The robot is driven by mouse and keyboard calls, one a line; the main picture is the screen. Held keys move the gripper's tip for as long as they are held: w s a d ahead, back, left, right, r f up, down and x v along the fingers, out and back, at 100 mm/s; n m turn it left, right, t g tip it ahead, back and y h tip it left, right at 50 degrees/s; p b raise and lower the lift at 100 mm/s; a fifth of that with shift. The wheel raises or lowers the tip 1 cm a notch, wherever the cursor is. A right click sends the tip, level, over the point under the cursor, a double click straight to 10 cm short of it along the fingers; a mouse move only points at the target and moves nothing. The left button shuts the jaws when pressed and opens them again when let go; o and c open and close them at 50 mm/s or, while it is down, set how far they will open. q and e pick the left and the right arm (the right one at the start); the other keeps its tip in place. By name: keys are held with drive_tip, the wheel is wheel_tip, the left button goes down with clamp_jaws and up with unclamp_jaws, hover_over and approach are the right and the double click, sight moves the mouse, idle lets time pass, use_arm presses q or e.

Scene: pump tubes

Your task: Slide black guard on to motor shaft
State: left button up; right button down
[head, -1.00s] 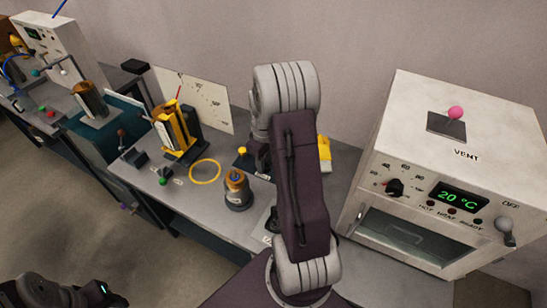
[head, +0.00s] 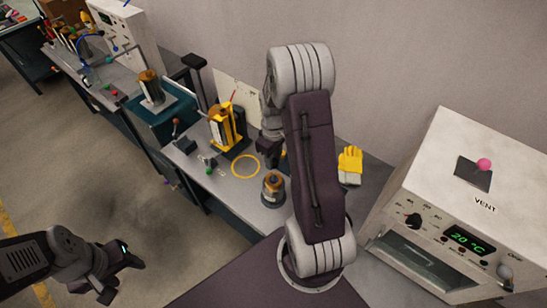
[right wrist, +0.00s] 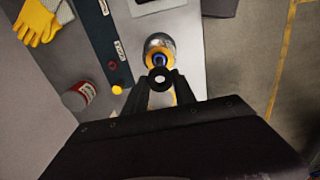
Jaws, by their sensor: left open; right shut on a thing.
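The black guard (right wrist: 159,78) shows as a small dark ring between the fingertips of my right gripper (right wrist: 160,82) in the right wrist view. That gripper is shut on it. In the same view a grey motor with a yellow and blue top (right wrist: 158,50) lies just beyond the guard; I cannot tell the height gap. In the head view the motor (head: 272,190) stands upright on the bench, and my right gripper (head: 268,156) is behind it, partly hidden by my arm; the guard cannot be made out there. My left gripper (head: 125,270) is open and empty, left of the bench over the floor.
A yellow ring (head: 245,166) lies flat on the bench left of the motor. A yellow-and-black stand (head: 226,128) is behind it. Yellow gloves (head: 349,165) lie at the back right. A white oven (head: 463,215) stands at the right. A red-and-white can (right wrist: 78,97) shows in the wrist view.

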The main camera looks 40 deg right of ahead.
drive_tip(key=shift+s+f, duration=0.1)
drive_tip(key=shift+f, duration=0.4)
wheel_tip(320, 180, down, 4)
drive_tip(key=b, duration=0.3)
drive_tip(key=shift+f+b, duration=0.25)
drive_tip(key=shift+b, duration=0.1)
drive_tip(key=shift+d+f, duration=0.1)
drive_tip(key=shift+p, duration=0.4)
idle(0.6)
drive_tip(key=shift+f+b, duration=1)
drive_tip(key=shift+f, duration=0.35)
drive_tip(key=c, duration=0.9)
unclamp_jaws()
drive_tip(key=shift+c, duration=0.2)
